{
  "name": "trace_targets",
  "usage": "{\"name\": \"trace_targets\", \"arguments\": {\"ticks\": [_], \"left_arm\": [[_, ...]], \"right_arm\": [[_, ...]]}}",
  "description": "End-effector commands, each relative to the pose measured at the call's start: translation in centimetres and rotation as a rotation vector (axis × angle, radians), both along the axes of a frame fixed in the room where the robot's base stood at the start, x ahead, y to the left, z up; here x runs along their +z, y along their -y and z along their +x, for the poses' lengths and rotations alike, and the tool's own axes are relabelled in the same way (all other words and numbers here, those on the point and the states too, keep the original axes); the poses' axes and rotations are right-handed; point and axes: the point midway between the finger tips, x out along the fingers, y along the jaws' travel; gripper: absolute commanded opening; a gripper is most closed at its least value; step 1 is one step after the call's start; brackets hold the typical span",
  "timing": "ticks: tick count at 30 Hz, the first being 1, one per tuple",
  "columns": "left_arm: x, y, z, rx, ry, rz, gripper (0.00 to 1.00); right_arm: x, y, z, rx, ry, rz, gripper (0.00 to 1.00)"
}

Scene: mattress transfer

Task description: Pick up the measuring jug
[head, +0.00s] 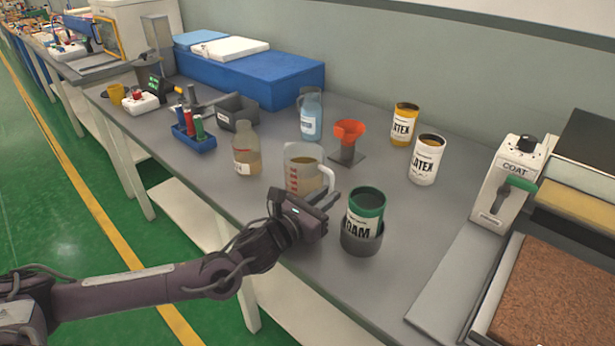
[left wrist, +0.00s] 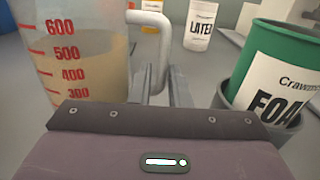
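The measuring jug (head: 303,170) is clear with red markings and holds a tan liquid. It stands upright on the grey table (head: 300,240). Its pale handle points right, toward the green foam tin. The jug also shows large at the left of the left wrist view (left wrist: 75,60), with the handle (left wrist: 160,45) near the middle. My left gripper (head: 330,198) is low at the handle, its fingers (left wrist: 163,85) on either side of the handle's lower part. I cannot tell whether they press on it. My right gripper is out of view.
A green foam tin (head: 366,202) in a dark grey holder (head: 361,238) stands close right of my gripper. Two latex tins (head: 427,160), an orange funnel (head: 350,130), a blue bottle (head: 311,118) and a tan bottle (head: 246,155) stand around. A coating machine (head: 507,180) is at the right.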

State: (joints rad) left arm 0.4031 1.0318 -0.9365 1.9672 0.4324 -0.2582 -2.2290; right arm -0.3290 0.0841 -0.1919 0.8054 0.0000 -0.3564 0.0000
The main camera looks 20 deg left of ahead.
Motion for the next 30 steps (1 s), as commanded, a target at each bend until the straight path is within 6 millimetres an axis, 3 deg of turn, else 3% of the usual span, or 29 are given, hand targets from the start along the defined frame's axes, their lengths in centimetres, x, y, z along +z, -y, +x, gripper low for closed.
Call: {"name": "trace_targets", "arguments": {"ticks": [4, 12, 16, 30], "left_arm": [[0.1, 0.6, 1.6, 0.000, 0.001, -0.001, 0.16], [0.0, 0.7, 1.8, 0.000, 0.000, 0.000, 0.16], [0.0, 0.7, 1.8, 0.000, 0.000, 0.000, 0.00], [-0.1, 0.7, 1.7, 0.000, -0.001, -0.001, 0.00]], "right_arm": [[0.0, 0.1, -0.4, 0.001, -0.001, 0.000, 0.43], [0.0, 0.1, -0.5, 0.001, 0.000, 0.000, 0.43], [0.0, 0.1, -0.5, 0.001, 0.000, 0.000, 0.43], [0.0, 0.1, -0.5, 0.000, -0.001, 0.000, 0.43]]}}
